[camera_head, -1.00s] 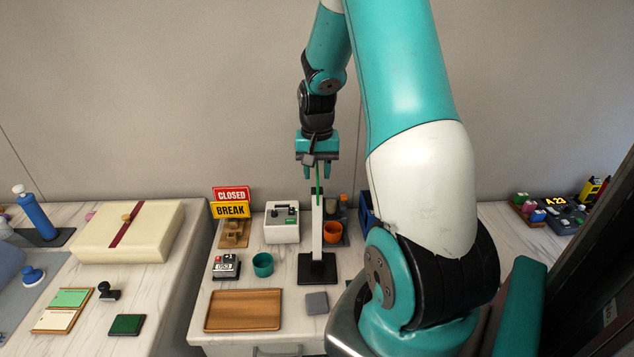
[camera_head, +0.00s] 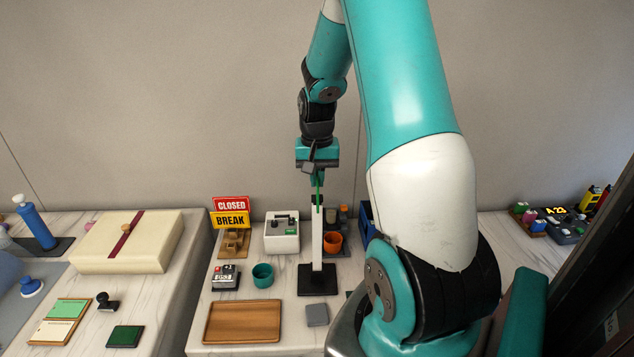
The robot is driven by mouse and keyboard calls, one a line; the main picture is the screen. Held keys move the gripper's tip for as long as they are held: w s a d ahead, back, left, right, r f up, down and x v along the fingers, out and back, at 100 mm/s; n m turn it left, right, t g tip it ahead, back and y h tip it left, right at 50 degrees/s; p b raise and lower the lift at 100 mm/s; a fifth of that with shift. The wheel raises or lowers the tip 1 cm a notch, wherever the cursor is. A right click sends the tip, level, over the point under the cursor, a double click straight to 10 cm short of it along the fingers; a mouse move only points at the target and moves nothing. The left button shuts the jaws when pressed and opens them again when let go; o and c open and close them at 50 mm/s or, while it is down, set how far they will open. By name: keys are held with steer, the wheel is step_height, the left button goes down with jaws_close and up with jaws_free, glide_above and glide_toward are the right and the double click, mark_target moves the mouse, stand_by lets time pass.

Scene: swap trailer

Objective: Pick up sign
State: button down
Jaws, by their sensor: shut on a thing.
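A thin green sign (camera_head: 318,190), seen almost edge-on, stands at the top of a white post (camera_head: 317,240) with a black base (camera_head: 317,279). No lettering on it shows from here. My gripper (camera_head: 317,179) is above the post, pointing down, with its fingers together on the sign's upper part. The sign's lower end still lines up with the post's top; I cannot tell whether they touch. A red CLOSED sign (camera_head: 231,203) and a yellow BREAK sign (camera_head: 230,220) stand in a wooden holder (camera_head: 234,243) to the left.
A white box (camera_head: 282,232), a teal cup (camera_head: 263,275), an orange cup (camera_head: 333,243), a wooden tray (camera_head: 243,322) and a grey square (camera_head: 317,314) share the counter. My arm hides the counter's right part. Open wall lies behind the gripper.

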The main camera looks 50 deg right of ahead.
step_height(320, 180, up, 20)
steer(key=b, duration=0.3)
steer(key=shift+f, duration=0.15)
steer(key=shift+f, duration=0.1)
